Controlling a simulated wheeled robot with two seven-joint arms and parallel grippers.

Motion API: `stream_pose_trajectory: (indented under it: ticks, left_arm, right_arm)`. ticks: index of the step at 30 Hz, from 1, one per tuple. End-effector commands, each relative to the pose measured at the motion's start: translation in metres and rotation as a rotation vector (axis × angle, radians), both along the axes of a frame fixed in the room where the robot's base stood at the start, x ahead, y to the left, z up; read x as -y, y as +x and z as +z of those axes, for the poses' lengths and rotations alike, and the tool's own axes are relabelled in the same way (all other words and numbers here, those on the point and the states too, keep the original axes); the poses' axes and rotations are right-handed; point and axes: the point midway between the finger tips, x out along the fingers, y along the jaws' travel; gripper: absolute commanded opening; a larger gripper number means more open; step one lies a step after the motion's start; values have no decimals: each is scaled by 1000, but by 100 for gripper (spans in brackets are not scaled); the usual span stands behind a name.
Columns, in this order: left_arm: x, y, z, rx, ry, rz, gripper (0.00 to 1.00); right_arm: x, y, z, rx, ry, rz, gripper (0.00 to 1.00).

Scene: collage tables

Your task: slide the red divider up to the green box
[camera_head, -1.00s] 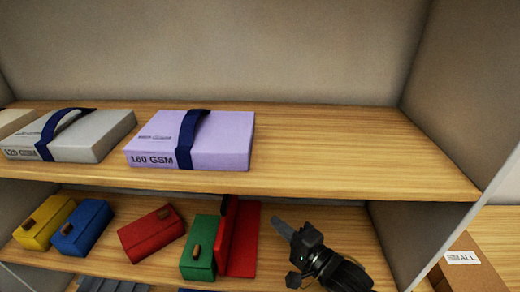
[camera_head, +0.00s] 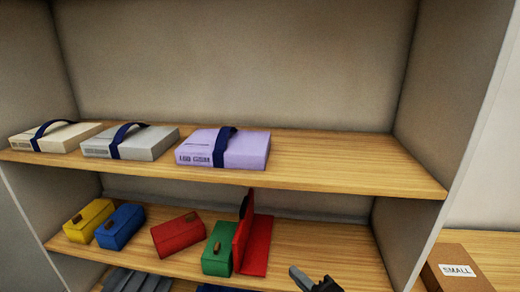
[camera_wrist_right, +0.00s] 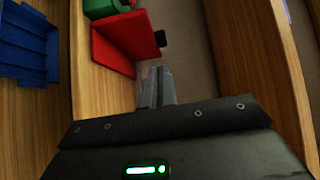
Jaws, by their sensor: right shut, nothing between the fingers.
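The red divider (camera_head: 258,245) stands on the lower shelf, an upright plate with a flat foot to its right and a dark piece at its upper back. The green box (camera_head: 218,250), with a brown tab, is directly left of the upright plate; I see little or no gap between them. In the right wrist view the divider (camera_wrist_right: 128,42) lies ahead of the fingers, with the green box (camera_wrist_right: 100,8) beyond it. My right gripper (camera_head: 297,274) is shut and empty, right of the divider's foot and apart from it, near the shelf front. My left gripper is not in view.
A red box (camera_head: 178,233), a blue box (camera_head: 120,226) and a yellow box (camera_head: 88,220) stand farther left. The upper shelf (camera_head: 340,165) holds paper packs. A blue tray (camera_wrist_right: 25,45) is below. Shelf right of the divider is clear up to the side wall (camera_head: 390,235).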

Motion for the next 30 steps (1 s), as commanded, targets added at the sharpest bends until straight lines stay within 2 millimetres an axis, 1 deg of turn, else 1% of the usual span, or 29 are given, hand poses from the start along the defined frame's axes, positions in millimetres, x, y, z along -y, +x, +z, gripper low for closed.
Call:
stream_pose_trajectory:
  ticks: [8,13,17,20,21,23,24,27,30]
  left_arm:
    - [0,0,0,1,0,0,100]
    - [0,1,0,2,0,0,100]
    - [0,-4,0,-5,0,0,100]
    - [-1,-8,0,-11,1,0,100]
    - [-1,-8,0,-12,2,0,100]
    - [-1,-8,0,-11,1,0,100]
    - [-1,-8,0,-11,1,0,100]
    - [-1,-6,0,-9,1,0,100]
    - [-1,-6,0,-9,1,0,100]
  right_arm:
    - [15,-7,-29,-12,-203,-64,0]
    - [35,-19,-56,-41,-402,-105,0]
    - [55,-35,-84,-83,-604,-113,0]
    - [75,-57,-109,-135,-797,-88,0]
    - [83,-68,-121,-162,-885,-65,0]
    - [97,-87,-137,-204,-1014,-15,0]
    - [104,-101,-148,-232,-1095,28,0]
    - [121,-134,-168,-292,-1258,148,0]
    - [134,-164,-182,-337,-1377,275,0]
